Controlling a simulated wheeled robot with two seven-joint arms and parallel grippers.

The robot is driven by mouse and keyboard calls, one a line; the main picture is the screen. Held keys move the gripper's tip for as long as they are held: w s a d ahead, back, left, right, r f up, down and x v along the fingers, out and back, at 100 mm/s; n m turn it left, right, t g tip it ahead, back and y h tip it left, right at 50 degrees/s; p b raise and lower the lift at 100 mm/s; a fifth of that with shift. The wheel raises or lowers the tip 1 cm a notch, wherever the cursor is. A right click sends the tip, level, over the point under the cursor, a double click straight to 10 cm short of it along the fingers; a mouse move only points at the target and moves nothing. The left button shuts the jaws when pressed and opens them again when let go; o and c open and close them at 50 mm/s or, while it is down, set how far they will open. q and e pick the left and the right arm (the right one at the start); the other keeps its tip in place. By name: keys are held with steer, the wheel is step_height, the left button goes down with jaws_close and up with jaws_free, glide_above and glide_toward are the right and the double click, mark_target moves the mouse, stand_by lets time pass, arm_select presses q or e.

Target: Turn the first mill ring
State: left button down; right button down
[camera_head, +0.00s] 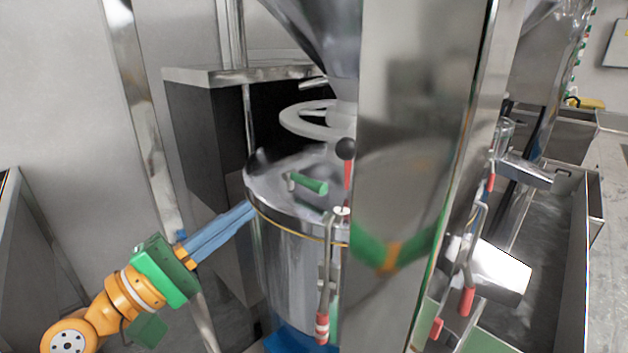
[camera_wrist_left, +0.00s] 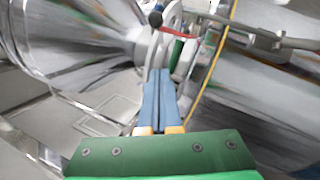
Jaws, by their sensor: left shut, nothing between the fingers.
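A pale grey spoked ring (camera_head: 300,122) sits around the neck under the steel funnel, partly hidden by the tall steel panel. I take it for the first mill ring. My left gripper (camera_head: 249,209) has long blue fingers, closed together and empty. It is at the left side of the round steel drum, lower and to the left of the ring. I cannot tell whether the fingertips touch the drum. In the left wrist view, the shut fingers (camera_wrist_left: 159,74) point towards a pale curved part (camera_wrist_left: 172,22) near the neck. My right gripper is not in view.
The steel drum (camera_head: 290,260) has a lid with a green handle (camera_head: 308,183), a black-knobbed red lever (camera_head: 347,165) and a red-gripped clamp (camera_head: 322,320). The steel panel (camera_head: 415,130) blocks the right. A dark box (camera_head: 205,135) stands behind. Open floor lies far right.

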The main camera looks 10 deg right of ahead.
arm_select(q)
steer(key=p+x, duration=0.1)
steer(key=x, duration=0.2)
steer(key=p+x, duration=0.1)
steer(key=x, duration=0.3)
steer(key=s+r+p+x, duration=0.1)
steer(key=p+x, duration=0.1)
steer(key=x, duration=0.1)
steer(key=shift+w+d+r, duration=0.1)
steer(key=shift+w+d, duration=0.15)
steer(key=shift+d, duration=0.1)
steer(key=shift+s+d+r+p, duration=0.2)
steer(key=shift+d+r+p, duration=0.1)
steer(key=shift+d+p, duration=0.2)
steer(key=shift+s+d+r+p, duration=0.15)
steer(key=shift+d+r+p, duration=0.1)
steer(key=shift+d+p, duration=0.25)
steer(key=shift+s+d, duration=0.15)
steer(key=shift+d, duration=0.1)
steer(key=shift+s+d, duration=0.1)
steer(key=shift+d, duration=0.05)
